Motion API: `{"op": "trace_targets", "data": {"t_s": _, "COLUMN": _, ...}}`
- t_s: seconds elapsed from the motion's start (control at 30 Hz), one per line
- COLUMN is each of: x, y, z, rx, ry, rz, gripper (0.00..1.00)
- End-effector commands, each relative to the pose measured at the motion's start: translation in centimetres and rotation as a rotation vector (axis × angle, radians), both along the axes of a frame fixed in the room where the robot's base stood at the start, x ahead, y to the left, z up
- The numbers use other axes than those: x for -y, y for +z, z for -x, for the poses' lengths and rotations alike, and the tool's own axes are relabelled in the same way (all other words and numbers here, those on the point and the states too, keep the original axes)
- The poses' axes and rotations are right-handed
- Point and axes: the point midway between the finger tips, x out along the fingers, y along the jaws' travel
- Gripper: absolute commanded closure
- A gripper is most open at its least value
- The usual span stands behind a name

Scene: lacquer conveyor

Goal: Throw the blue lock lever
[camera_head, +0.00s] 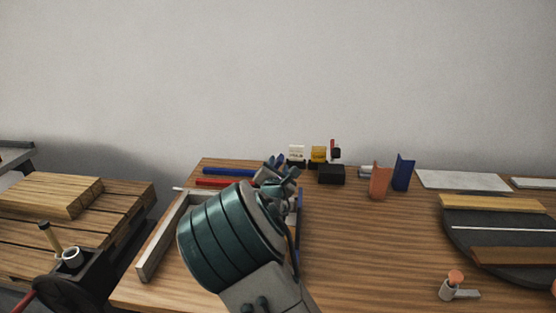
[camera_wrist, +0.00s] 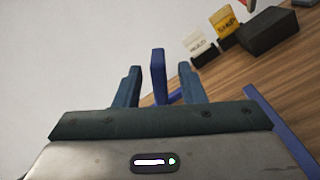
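In the wrist view a blue lever (camera_wrist: 158,68) stands upright between the two fingers of my gripper (camera_wrist: 158,85). There is a visible gap on each side of it, so my gripper is open and not closed on it. I cannot tell how deep the lever sits between the fingers. In the head view my gripper (camera_head: 279,172) is above the back part of the wooden table, and my wrist hides much of what lies below. A blue bar (camera_head: 229,172) and a red bar (camera_head: 222,183) lie left of my gripper.
Behind my gripper stand a white labelled block (camera_head: 297,152), a yellow labelled block (camera_head: 318,153) and a black box (camera_head: 331,174). A dark round plate (camera_head: 500,244) is far right. The table (camera_head: 360,250) is bare in its middle.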

Motion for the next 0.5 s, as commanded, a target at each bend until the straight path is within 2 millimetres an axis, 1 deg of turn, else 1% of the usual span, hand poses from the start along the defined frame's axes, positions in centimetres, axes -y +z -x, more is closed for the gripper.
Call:
{"op": "trace_targets", "data": {"t_s": 0.03, "x": 0.1, "y": 0.0, "z": -1.0, "rx": 0.001, "ry": -0.001, "rz": 0.001, "gripper": 0.64}}
{"op": "trace_targets", "data": {"t_s": 0.2, "x": 0.0, "y": 0.0, "z": -3.4, "rx": 0.000, "ry": 0.001, "rz": 0.001, "gripper": 0.64}}
{"op": "trace_targets", "data": {"t_s": 0.33, "x": 0.0, "y": 0.1, "z": -4.4, "rx": 0.000, "ry": 0.002, "rz": 0.000, "gripper": 0.64}}
{"op": "trace_targets", "data": {"t_s": 0.5, "x": 0.0, "y": 0.0, "z": -5.0, "rx": -0.001, "ry": 0.003, "rz": 0.000, "gripper": 0.64}}
